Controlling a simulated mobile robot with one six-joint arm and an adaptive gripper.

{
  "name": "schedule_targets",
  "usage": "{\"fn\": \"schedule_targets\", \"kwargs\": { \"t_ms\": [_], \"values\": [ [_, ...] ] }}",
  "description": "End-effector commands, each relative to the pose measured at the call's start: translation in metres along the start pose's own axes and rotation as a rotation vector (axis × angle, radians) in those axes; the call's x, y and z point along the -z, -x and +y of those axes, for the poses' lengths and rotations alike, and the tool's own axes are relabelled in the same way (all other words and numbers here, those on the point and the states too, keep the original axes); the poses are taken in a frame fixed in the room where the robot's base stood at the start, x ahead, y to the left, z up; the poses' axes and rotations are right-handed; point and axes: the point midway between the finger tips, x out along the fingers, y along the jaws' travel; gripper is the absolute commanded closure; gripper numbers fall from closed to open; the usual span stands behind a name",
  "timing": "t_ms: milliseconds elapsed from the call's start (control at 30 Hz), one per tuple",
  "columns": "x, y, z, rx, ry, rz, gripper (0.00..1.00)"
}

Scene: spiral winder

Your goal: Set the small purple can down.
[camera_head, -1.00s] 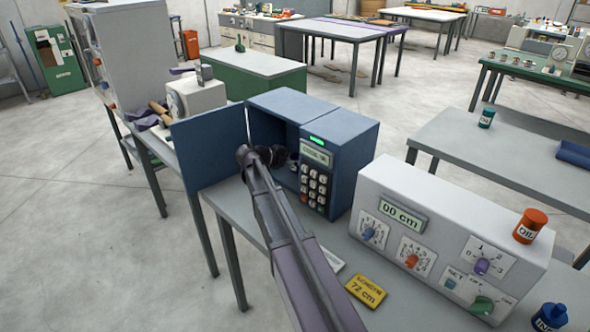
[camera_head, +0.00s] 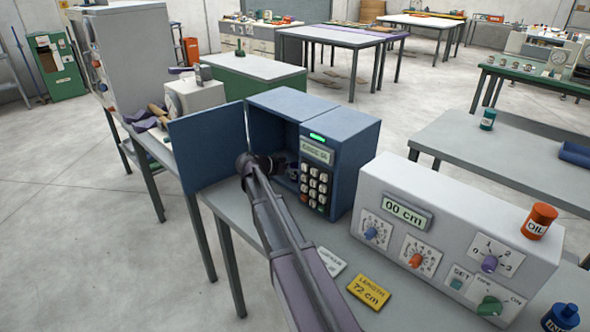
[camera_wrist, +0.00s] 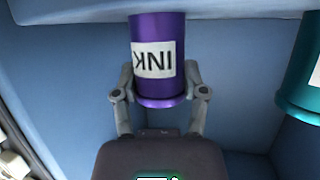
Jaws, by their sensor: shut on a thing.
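The small purple can (camera_wrist: 158,60) has a white label reading INK, which appears upside down in the wrist view. My gripper (camera_wrist: 160,92) is shut on it, one finger on each side. In the head view my arm reaches into the open blue safe (camera_head: 285,103), and the wrist end is inside its compartment. The can is mostly hidden there by the arm and the safe wall. I cannot tell whether the can's base touches the safe floor.
A teal can (camera_wrist: 299,75) stands at the right in the wrist view, apart from the purple can. The safe door (camera_head: 207,145) is swung open to the left. A keypad (camera_head: 314,188) is on the safe's front. A white control box (camera_head: 450,235) stands right of the safe.

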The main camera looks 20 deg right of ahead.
Motion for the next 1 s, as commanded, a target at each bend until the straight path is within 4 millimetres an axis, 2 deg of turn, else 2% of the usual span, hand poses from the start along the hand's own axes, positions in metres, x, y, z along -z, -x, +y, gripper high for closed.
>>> {"fn": "schedule_targets", "kwargs": {
  "t_ms": [33, 100, 133, 733, 1000],
  "values": [
    [-0.001, 0.0, 0.0, 0.0, 0.0, 0.0, 0.35],
    [0.0, 0.0, 0.0, 0.0, 0.0, 0.0, 0.14],
    [0.0, 0.0, 0.0, 0.0, 0.0, 0.0, 0.1],
    [0.004, 0.002, 0.0, 0.0, 0.0, 0.0, 0.1],
    [0.005, 0.032, 0.0, 0.002, 0.001, 0.0, 0.1]
  ]
}}
